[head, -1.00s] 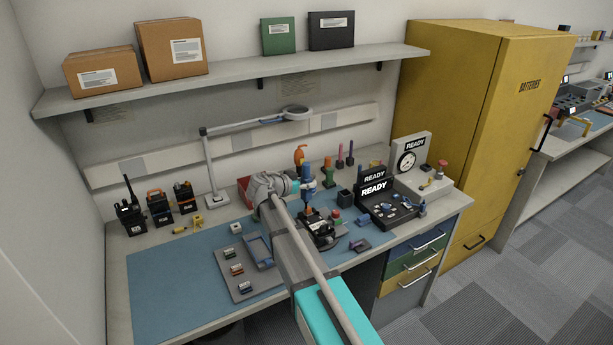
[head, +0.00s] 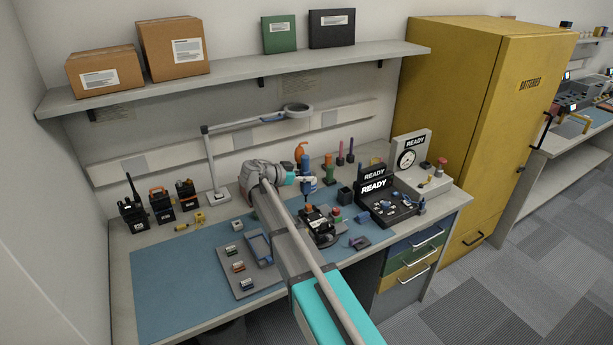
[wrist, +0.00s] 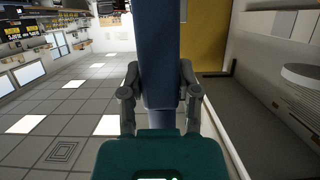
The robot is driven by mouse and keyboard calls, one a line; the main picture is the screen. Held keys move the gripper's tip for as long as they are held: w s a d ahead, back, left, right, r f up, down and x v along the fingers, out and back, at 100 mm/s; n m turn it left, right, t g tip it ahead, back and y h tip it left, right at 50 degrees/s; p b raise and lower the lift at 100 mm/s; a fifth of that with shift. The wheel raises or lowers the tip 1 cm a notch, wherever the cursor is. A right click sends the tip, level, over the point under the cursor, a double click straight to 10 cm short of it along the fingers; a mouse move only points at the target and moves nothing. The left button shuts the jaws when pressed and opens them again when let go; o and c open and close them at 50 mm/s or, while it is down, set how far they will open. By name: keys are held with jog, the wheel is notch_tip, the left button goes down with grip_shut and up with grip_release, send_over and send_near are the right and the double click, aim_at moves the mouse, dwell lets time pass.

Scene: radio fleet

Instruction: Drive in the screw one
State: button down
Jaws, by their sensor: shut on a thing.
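My gripper (wrist: 160,95) is shut on a blue powered screwdriver (wrist: 158,50), which fills the middle of the wrist view. In the head view the screwdriver (head: 305,164) stands about upright above the bench, behind the black radio (head: 316,222). The radio lies in a dark holder on the blue mat. The screwdriver's tip looks apart from the radio. Screw one is too small to make out in these views.
A tray of small parts (head: 392,212) with a READY sign is right of the radio. Several radios (head: 161,205) stand at the bench's back left. A grey board (head: 238,262) with small modules lies on the mat. A lamp arm (head: 210,160) rises behind.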

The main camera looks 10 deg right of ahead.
aim_at(302, 191)
jog(key=shift+f, duration=0.2)
jog(key=shift+f+b, duration=2.45)
jog(key=shift+b, duration=0.15)
jog(key=shift+s+f+b, duration=0.15)
jog(key=shift+f+b, duration=0.5)
jog(key=shift+b, duration=0.05)
dwell(2.3)
jog(key=shift+r, duration=0.15)
jog(key=shift+r+p, duration=2.4)
jog(key=shift+p, duration=0.2)
